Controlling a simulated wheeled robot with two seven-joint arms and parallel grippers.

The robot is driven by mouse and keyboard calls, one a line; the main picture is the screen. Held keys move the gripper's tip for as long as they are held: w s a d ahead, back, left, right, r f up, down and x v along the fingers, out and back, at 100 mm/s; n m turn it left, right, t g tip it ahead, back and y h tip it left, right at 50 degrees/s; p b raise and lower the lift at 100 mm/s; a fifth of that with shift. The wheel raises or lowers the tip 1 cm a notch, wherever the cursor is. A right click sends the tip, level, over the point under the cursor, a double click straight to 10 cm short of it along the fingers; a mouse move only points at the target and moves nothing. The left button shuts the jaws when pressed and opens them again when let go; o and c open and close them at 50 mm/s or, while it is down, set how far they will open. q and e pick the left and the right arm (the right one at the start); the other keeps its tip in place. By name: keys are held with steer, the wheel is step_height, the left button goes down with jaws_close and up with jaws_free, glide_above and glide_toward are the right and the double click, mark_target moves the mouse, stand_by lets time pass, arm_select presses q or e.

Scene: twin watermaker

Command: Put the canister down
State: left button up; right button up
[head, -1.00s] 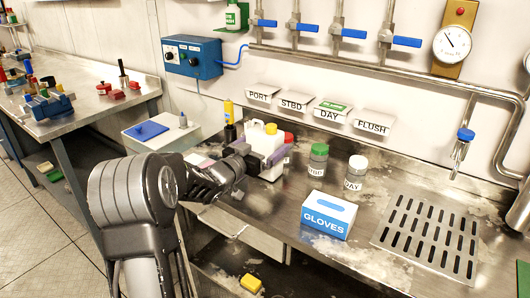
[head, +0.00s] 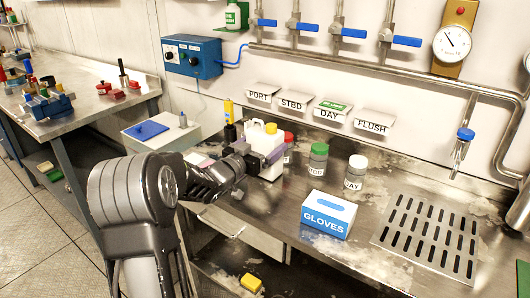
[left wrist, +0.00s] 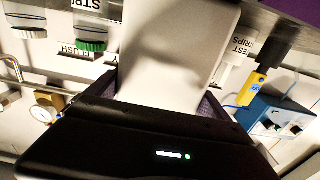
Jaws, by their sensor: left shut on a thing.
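The white canister (head: 264,138) with a yellow cap is upright over the left part of the steel bench (head: 275,212). In the left wrist view the canister (left wrist: 175,60) fills the middle between the purple fingers. I cannot tell whether its base touches the bench. My right gripper is not in view.
A red-capped bottle (head: 288,148) stands close behind the canister's right side. A green-capped jar (head: 318,160), a white-capped jar (head: 355,172) and a blue GLOVES box (head: 327,215) stand further right. Bare bench lies in front of the canister.

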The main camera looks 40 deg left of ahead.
arm_select(q)
steer(key=c, duration=0.6)
steer(key=shift+w+r+p, duration=0.1)
steer(key=shift+r+p, duration=0.35)
steer(key=shift+r, duration=4.7)
